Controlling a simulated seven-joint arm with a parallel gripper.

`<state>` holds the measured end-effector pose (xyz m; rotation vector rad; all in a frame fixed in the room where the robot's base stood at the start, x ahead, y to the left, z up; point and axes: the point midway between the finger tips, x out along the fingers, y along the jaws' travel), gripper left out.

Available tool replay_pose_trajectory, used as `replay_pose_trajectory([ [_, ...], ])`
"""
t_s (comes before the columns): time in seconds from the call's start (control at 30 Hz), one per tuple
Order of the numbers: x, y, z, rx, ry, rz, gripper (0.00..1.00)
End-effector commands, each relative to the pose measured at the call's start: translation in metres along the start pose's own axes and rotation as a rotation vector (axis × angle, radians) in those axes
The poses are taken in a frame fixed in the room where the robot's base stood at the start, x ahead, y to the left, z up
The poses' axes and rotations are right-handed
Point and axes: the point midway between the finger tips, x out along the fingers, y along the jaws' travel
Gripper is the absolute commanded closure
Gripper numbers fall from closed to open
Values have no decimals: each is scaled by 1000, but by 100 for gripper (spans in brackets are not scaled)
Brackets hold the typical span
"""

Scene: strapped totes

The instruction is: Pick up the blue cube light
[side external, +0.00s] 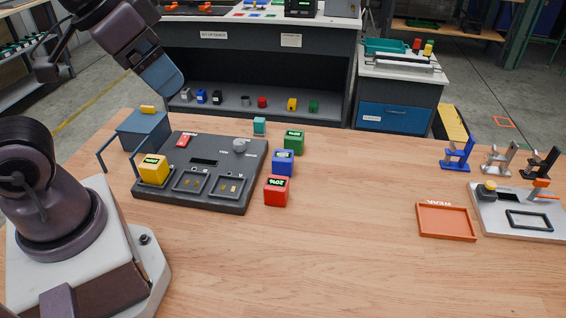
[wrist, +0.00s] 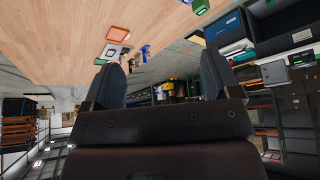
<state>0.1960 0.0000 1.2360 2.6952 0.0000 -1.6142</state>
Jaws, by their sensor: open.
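The blue cube (side external: 283,162) has a dark display on its face. It sits on the wooden table in the side view, between a green cube (side external: 294,142) behind it and a red cube (side external: 276,190) in front, just right of the dark grey charging board. My gripper (side external: 165,78) is high at the upper left, above and well away from the blue cube. The wrist view shows my gripper (wrist: 160,78) with its two fingers apart and nothing between them. I cannot make out the blue cube in the wrist view.
A yellow cube (side external: 153,169) sits on the dark board (side external: 220,150). A blue box (side external: 145,130) stands behind it, and a small teal block (side external: 260,126) is near the back edge. An orange tray (side external: 446,206) and grey fixture (side external: 520,225) are right. The table's middle is clear.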

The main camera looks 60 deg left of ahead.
Motion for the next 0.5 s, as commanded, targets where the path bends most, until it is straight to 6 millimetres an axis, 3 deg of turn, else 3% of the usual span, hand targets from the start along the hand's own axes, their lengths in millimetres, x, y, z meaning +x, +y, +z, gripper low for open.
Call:
replay_pose_trajectory([
  [0.27,6,4,1,18,-29,10,17],
  [0.5,55,11,-4,29,-254,50,17],
])
